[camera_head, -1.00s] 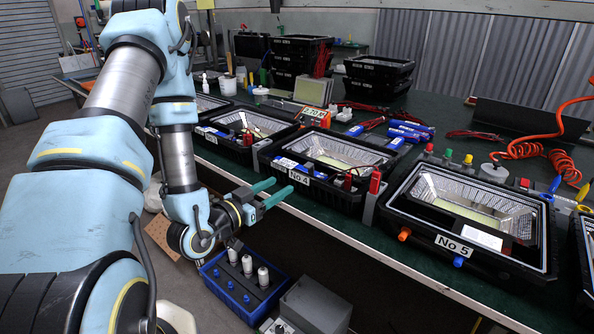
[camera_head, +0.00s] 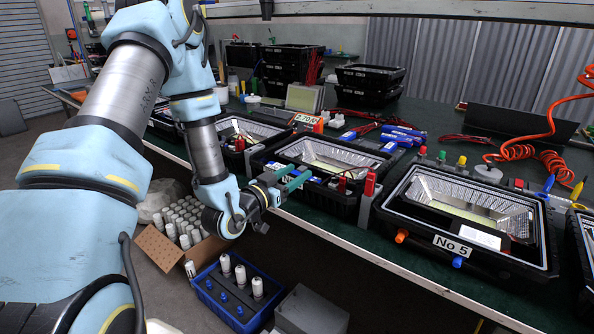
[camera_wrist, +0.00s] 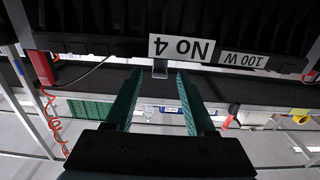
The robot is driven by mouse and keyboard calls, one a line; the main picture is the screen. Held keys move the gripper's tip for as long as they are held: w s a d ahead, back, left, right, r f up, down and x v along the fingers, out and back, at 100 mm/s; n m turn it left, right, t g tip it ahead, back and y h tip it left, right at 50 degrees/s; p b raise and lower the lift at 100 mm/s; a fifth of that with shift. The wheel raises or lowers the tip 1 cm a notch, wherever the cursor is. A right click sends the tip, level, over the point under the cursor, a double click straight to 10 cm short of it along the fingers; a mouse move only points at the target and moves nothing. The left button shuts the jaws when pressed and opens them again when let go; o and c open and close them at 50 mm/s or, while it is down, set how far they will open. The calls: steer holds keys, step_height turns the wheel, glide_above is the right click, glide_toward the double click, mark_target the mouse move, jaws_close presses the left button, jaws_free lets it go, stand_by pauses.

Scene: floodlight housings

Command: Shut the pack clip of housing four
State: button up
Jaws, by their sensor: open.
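Housing four (camera_head: 322,160) is a black floodlight housing with a reflective inside, on the bench's front edge. In the wrist view its white "No 4" label (camera_wrist: 181,48) is upside down on the black wall. A small grey metal tab, perhaps the pack clip (camera_wrist: 160,69), shows at the label's edge, between my fingertips in the picture; I cannot tell whether it is shut. My gripper (camera_head: 303,177) has teal fingers and is open and empty at the housing's front left. In the wrist view my gripper (camera_wrist: 159,72) points at the wall.
Housing five (camera_head: 465,205) stands to the right, with a red-topped grey post (camera_head: 369,184) between. Another housing (camera_head: 245,133) is on the left. Below the bench edge are a blue crate (camera_head: 235,300) with white cylinders and a cardboard box (camera_head: 168,250).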

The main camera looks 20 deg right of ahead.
steer(key=shift+w+d, duration=0.25)
steer(key=shift+d, duration=0.25)
jaws_close()
stand_by(0.3)
